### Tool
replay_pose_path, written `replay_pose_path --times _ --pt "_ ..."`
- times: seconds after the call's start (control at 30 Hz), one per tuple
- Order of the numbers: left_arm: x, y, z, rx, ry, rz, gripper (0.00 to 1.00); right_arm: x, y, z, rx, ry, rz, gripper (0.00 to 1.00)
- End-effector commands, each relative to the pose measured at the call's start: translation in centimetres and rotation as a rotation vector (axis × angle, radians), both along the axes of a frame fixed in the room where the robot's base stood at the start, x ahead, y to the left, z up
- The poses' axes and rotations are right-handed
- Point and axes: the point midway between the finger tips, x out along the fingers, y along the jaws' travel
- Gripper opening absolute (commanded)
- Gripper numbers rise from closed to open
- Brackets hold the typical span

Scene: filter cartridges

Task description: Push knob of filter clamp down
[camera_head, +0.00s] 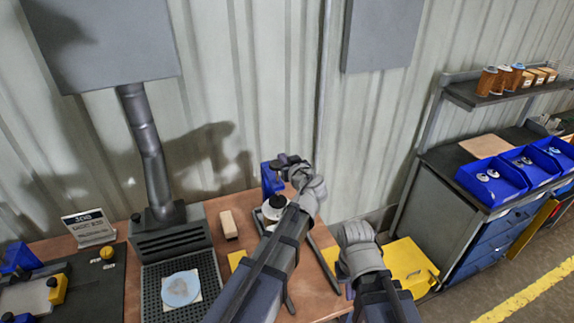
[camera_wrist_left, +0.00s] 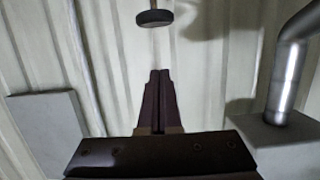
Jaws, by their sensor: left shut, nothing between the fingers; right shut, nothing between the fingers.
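My left gripper (camera_head: 285,160) is at the back of the bench, near the top of the blue upright of the filter clamp (camera_head: 269,181). In the left wrist view its dark fingers (camera_wrist_left: 160,73) are closed together with nothing between them. A round black knob (camera_wrist_left: 155,18) on a thin rod shows beyond the fingertips, apart from them in that picture. A pale part with a black top (camera_head: 274,202) stands at the clamp's base, partly hidden by my left arm. My right gripper (camera_head: 350,291) hangs low beside the bench's right side, mostly hidden by its wrist, and holds nothing visible.
A beige block (camera_head: 229,224) lies left of the clamp. A yellow box (camera_head: 410,262) is right of my right arm. Blue bins (camera_head: 490,182) sit on the right bench.

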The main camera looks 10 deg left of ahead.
Motion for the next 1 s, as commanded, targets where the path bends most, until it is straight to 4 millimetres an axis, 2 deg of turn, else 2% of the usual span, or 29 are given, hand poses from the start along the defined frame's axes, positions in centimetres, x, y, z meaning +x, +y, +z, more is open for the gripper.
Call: replay_pose_path --times 0.03,0.23,0.3,0.5,1.0 --pt "1.3 0.7 -0.6 0.000 0.000 0.003 0.00 0.0 0.0 -0.6 0.000 0.000 0.001 0.00" --pt "4.6 2.9 -1.6 0.000 0.000 0.002 0.00 0.0 0.0 -1.5 -0.001 0.000 0.003 0.00" --pt "4.2 2.8 -2.9 -0.001 0.001 0.000 0.00 0.0 0.0 -2.9 -0.001 0.000 0.005 0.00" --pt "4.1 2.8 -4.6 0.000 0.001 0.000 0.00 0.0 0.0 -4.6 -0.002 0.000 0.009 0.00" --pt "4.1 2.8 -5.2 0.001 0.001 0.000 0.00 0.0 0.0 -5.2 -0.002 0.000 0.010 0.00"
